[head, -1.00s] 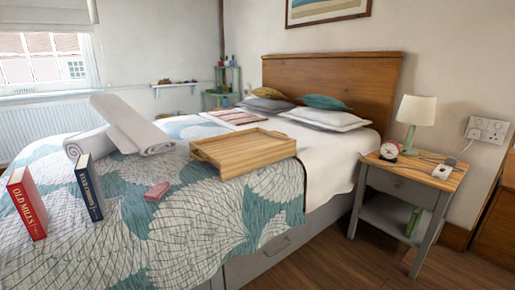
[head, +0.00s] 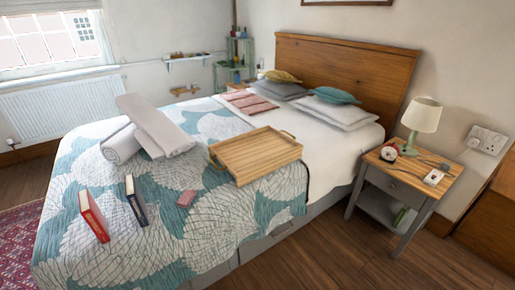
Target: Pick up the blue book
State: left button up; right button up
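The blue book (head: 136,200) stands upright on the patterned bedspread, near the foot of the bed in the head view. It is dark blue with pale page edges, and its spine lettering is too small to read now. A red book (head: 94,216) stands upright to its left, with a gap between them. A small pink item (head: 186,198) lies flat to its right. Neither of my grippers is in view.
Rolled white towels (head: 150,135) lie behind the books. A wooden tray (head: 255,153) sits on the bed to the right. A nightstand (head: 401,184) with a lamp (head: 421,116) stands at the right. Wooden floor (head: 330,250) is clear in front.

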aim_at(133, 194)
jog(key=u, duration=1.25)
